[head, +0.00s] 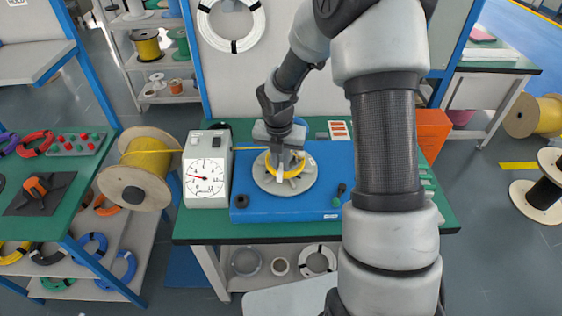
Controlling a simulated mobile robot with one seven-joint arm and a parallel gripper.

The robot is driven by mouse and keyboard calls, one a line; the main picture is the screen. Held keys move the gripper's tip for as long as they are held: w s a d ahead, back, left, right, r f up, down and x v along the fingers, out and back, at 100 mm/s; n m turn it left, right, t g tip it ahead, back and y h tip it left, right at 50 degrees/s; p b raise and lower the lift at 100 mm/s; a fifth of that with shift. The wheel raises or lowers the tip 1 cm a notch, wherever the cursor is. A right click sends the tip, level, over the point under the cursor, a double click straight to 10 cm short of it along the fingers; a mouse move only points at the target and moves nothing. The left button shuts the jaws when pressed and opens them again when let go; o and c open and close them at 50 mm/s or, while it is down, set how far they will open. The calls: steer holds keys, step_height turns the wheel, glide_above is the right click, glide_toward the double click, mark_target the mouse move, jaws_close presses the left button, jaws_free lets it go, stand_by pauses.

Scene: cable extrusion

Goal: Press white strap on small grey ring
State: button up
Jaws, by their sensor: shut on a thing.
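My gripper (284,163) points down over a round grey disc (262,183) on a blue base (245,206). A ring of yellow cable (271,166) lies on the disc around the gripper. A small white piece (279,187), which looks like the white strap, shows below the fingers across the front of the yellow ring. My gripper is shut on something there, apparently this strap. The fingers hide the contact. I cannot make out a separate small grey ring at this size; the grey disc's middle is partly covered.
A white dial box (207,177) stands left of the blue base. Yellow cable runs from a spool (135,183) through it toward the disc. An orange box (430,133) stands at right.

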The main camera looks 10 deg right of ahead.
steer(key=shift+f, duration=0.5)
stand_by(1.2)
steer(key=o, duration=0.9)
step_height(320, 180, up, 8)
steer(key=p, duration=0.7)
steer(key=shift+p, duration=0.3)
